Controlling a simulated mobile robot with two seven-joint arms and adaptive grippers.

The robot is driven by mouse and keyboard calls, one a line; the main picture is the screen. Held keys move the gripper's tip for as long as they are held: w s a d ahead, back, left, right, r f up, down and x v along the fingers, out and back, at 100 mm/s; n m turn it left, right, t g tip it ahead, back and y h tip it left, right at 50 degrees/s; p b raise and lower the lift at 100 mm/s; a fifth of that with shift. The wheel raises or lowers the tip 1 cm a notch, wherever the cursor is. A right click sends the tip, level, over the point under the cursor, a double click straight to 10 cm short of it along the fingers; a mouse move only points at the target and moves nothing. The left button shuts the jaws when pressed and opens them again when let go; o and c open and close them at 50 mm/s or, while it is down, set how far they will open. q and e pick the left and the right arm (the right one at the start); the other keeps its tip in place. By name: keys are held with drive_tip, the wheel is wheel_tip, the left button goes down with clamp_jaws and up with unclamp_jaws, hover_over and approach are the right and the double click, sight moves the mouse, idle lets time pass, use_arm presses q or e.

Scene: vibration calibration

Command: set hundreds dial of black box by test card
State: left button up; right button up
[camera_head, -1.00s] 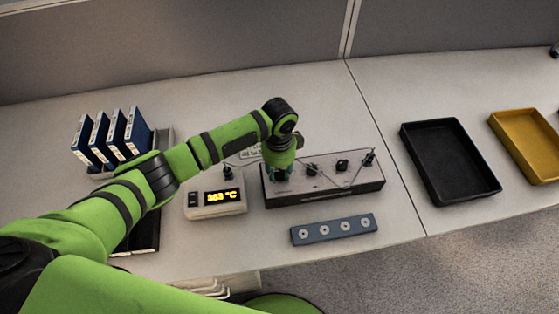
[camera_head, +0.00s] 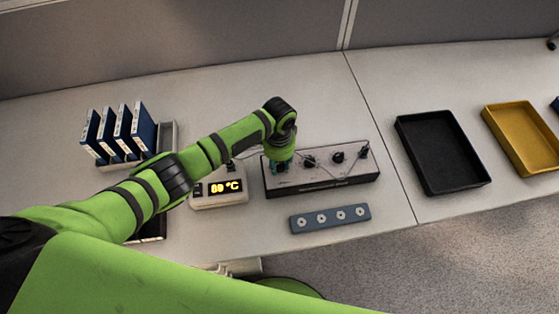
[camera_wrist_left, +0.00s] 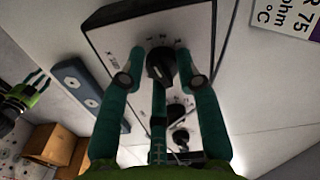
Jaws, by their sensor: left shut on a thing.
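The black box (camera_head: 325,184) has a pale top with a row of black dials. My left gripper (camera_head: 281,169) points down at the leftmost dial in the head view. In the left wrist view its teal fingers (camera_wrist_left: 162,72) are shut on a black dial (camera_wrist_left: 160,66), one on each side. Small marks ring that dial on the box top (camera_wrist_left: 120,40); I cannot read them surely. Other dials (camera_wrist_left: 180,112) lie behind it. The test card (camera_wrist_left: 288,17) shows partly at upper right, reading "75", "ohm" and "°C". My right gripper (camera_wrist_left: 35,88) seems to show at the left edge, its opening unclear.
A meter (camera_head: 222,190) left of the box shows a yellow two-digit °C reading, perhaps 69. A blue-grey strip with several round sockets (camera_head: 330,219) lies in front. Blue binders (camera_head: 118,133) stand left; black (camera_head: 440,152) and yellow (camera_head: 522,137) trays lie right. Thin leads cross the box top.

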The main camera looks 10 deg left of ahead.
sight(277, 164)
use_arm(q)
drive_tip(key=shift+a+f, duration=0.1)
drive_tip(key=shift+a, duration=0.25)
drive_tip(key=o, duration=1.1)
drive_tip(key=shift+d, duration=0.1)
drive_tip(key=shift+d+r, duration=0.1)
drive_tip(key=shift+r, duration=0.45)
drive_tip(key=r, duration=1.1)
drive_tip(key=shift+a, duration=0.2)
drive_tip(key=shift+s+f, duration=0.1)
drive_tip(key=shift+s, duration=0.05)
